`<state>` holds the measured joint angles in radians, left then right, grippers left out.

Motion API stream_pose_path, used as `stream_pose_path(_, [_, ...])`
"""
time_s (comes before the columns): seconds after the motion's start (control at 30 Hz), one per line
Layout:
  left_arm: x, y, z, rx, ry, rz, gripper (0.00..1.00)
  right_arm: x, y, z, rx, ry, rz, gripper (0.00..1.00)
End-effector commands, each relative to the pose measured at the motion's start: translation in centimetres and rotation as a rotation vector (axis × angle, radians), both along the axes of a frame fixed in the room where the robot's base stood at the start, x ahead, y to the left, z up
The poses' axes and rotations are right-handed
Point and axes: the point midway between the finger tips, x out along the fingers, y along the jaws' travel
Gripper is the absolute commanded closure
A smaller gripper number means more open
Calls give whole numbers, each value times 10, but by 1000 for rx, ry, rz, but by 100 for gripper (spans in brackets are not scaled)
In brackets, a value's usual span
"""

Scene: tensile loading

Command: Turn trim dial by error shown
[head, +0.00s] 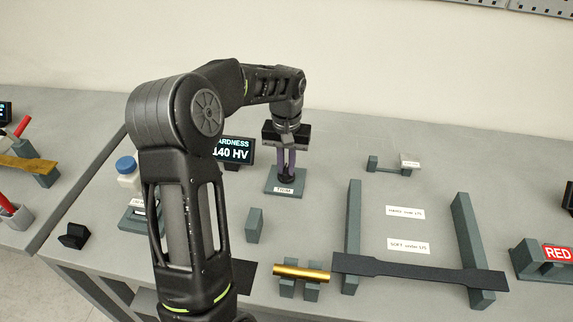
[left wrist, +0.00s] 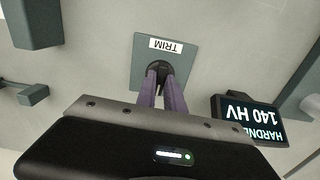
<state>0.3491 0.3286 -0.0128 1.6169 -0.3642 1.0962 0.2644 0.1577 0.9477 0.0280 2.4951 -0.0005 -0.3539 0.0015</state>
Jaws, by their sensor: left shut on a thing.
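The trim dial (left wrist: 160,69) is a dark round knob on a grey-green square plate (head: 271,188) with a white TRIM label. My left gripper (head: 287,176) reaches down from above and is shut on the dial, its purple fingers on both sides of the knob. In the left wrist view the fingers (left wrist: 163,88) meet the knob, which they partly hide. The hardness display (head: 234,151) stands just left of the dial and reads 140 HV. It also shows in the left wrist view (left wrist: 250,120), upside down. My right gripper is not in view.
A dark flat specimen (head: 420,271) lies across two long grey rails. A brass cylinder (head: 301,272) rests on small blocks in front. Cards marked HARD (head: 405,212) and SOFT (head: 408,246) lie between the rails. A blue-capped bottle (head: 127,172) stands at left, a RED-labelled holder (head: 545,262) at right.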

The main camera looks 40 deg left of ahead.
Motion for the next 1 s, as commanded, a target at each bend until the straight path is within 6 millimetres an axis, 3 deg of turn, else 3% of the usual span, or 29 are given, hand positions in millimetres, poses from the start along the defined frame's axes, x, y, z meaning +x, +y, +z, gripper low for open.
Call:
stream_pose_path(0.7, [0, 0, 1, 0, -1, -412, 100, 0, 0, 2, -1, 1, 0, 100])
stream_pose_path(1.0, [0, 0, 1, 0, -1, -487, 100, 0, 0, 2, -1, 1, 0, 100])
